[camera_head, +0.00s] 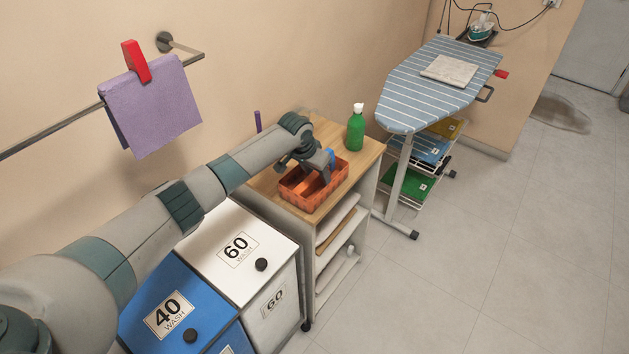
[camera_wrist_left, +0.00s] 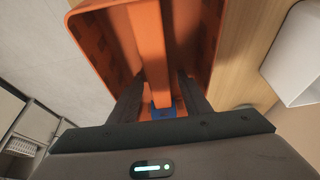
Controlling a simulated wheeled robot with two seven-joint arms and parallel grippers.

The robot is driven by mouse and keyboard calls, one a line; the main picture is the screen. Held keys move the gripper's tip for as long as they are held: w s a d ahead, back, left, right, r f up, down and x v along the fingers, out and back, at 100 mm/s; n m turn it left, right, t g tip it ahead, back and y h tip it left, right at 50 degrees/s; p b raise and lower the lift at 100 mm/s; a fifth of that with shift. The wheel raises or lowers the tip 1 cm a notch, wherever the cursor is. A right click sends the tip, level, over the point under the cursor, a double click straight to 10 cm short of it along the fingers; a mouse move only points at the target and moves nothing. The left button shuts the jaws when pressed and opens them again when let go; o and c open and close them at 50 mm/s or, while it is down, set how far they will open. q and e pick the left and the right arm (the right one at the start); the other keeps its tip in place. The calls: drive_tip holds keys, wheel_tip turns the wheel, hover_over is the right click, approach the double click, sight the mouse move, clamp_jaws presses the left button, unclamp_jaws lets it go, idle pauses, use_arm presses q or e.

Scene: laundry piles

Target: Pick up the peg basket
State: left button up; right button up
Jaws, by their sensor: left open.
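The peg basket (camera_head: 300,193) is an orange, open-topped basket on the wooden top of a shelf trolley (camera_head: 268,185). In the left wrist view the basket (camera_wrist_left: 205,25) fills the upper middle, with an orange bar (camera_wrist_left: 148,45) along its centre. My left gripper (camera_head: 325,168) reaches in over the basket from the left. In the left wrist view my left gripper (camera_wrist_left: 161,77) is open, its fingers on either side of the bar's near end. I cannot tell whether they touch it. A small blue piece (camera_wrist_left: 163,110) shows between the fingers. My right gripper is not in view.
A green bottle (camera_head: 355,130) stands behind the basket, and a thin purple object (camera_head: 258,121) stands near the wall. A white bin (camera_head: 213,250) and a blue bin (camera_head: 150,290) are in front. A striped ironing board (camera_head: 410,90) is to the right.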

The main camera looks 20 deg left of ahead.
sight(335, 178)
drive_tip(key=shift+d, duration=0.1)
use_arm(q)
drive_tip(key=shift+c, duration=0.9)
clamp_jaws()
drive_tip(key=shift+r, duration=0.2)
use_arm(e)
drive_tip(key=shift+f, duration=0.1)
use_arm(q)
drive_tip(key=shift+r+b, duration=0.6)
drive_tip(key=shift+r, duration=0.75)
drive_tip(key=d+r, duration=0.1)
drive_tip(key=d, duration=0.1)
drive_tip(key=s+d+r+b, duration=0.1)
drive_tip(key=d+r, duration=0.1)
drive_tip(key=s+d+r+b, duration=0.1)
drive_tip(key=d, duration=0.1)
drive_tip(key=shift+r, duration=0.2)
drive_tip(key=s+d+r+b, duration=0.1)
drive_tip(key=d+r, duration=0.2)
drive_tip(key=d, duration=0.2)
drive_tip(key=shift+s+r, duration=0.3)
drive_tip(key=shift+s, duration=0.1)
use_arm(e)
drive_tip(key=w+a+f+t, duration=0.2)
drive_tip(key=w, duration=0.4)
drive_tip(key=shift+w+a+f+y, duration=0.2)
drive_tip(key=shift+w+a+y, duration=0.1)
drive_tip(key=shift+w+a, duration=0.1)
